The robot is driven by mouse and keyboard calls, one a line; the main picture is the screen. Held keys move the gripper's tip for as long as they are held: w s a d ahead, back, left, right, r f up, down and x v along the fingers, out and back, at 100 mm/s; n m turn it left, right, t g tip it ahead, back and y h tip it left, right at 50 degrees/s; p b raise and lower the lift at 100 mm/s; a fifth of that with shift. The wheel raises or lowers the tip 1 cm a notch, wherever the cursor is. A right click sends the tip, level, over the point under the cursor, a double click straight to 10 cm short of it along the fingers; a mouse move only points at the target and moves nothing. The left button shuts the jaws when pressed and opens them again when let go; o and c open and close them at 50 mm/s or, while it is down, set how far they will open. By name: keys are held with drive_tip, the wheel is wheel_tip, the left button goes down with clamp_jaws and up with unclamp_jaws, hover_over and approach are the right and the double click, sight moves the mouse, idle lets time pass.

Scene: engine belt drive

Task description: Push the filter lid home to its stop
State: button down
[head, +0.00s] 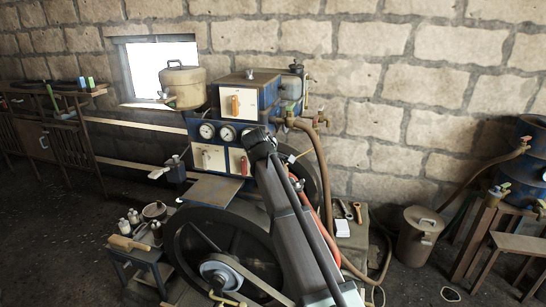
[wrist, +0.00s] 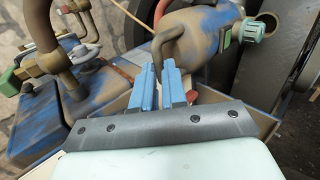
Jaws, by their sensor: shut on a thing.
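I take the filter lid to be the cream panel (head: 237,159) with a red handle, low on the front of the blue engine unit in the head view. My gripper (head: 262,143) is at its right side, and my arm hides part of that area. In the wrist view, a cream panel edge (wrist: 243,113) shows beyond the blue fingers of my gripper (wrist: 160,88). The fingers are nearly together, with a bit of red handle (wrist: 192,96) beside the right one. They are shut on the handle, but the grip itself is mostly hidden. I cannot tell how far in the lid sits.
Another cream panel (head: 207,157) is just left, and one with an orange handle (head: 236,103) is above. Gauges (head: 207,131) sit between. A large dark flywheel (head: 190,240) stands below. A brown pipe (head: 322,165) and a red hose (head: 325,225) run at the right.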

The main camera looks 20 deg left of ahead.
drive_tip(key=shift+s+f, duration=0.3)
drive_tip(key=shift+f, duration=0.1)
drive_tip(key=c, duration=1.2)
unclamp_jaws()
drive_tip(key=shift+o, duration=0.2)
drive_tip(key=shift+w+r, duration=0.1)
drive_tip(key=shift+r, duration=0.05)
drive_tip(key=v, duration=1.4)
drive_tip(key=shift+w, duration=0.1)
